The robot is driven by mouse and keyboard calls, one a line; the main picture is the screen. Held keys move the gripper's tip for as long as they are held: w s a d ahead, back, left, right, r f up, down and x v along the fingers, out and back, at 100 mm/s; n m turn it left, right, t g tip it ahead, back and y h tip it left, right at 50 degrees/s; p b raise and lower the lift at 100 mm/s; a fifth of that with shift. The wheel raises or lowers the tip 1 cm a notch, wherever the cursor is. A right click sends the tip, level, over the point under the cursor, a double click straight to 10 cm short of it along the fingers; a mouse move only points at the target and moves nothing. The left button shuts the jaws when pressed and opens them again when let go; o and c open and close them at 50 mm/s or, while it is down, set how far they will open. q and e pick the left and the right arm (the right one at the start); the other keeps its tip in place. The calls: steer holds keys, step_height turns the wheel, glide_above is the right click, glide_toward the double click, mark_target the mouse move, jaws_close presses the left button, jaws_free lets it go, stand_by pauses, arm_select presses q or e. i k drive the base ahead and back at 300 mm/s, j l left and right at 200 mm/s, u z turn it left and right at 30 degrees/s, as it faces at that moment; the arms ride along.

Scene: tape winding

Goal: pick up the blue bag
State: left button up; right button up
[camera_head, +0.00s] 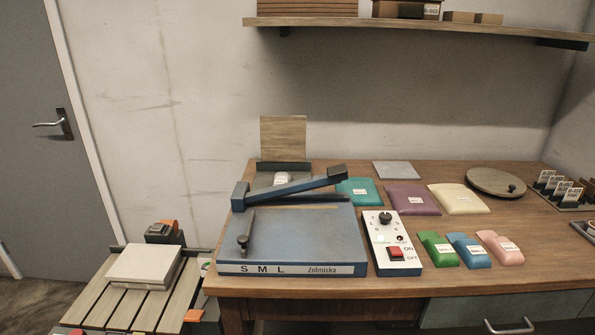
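The blue bag (469,250) lies flat on the wooden table near its front right, with a small white label on it. It sits between a green bag (437,248) on its left and a pink bag (499,247) on its right. Neither of my grippers shows in the head view, and nothing touches the blue bag from above.
A blue machine (290,238) with a lever stands left on the table (540,225), beside a white control box (391,243) with a red switch. Larger teal (359,191), purple (411,199) and cream (458,199) bags lie behind. A shelf (420,30) hangs above.

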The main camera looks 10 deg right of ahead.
mark_target(474, 255)
steer(key=z, duration=1.45)
steer(key=i+l, duration=0.15)
steer(key=l, duration=0.2)
steer(key=i+l, duration=0.15)
steer(key=l, duration=0.2)
steer(key=i+l, duration=0.1)
steer(key=l, duration=0.25)
steer(key=i+l, duration=0.15)
steer(key=l, duration=0.2)
steer(key=i+l, duration=0.15)
steer(key=l, duration=0.2)
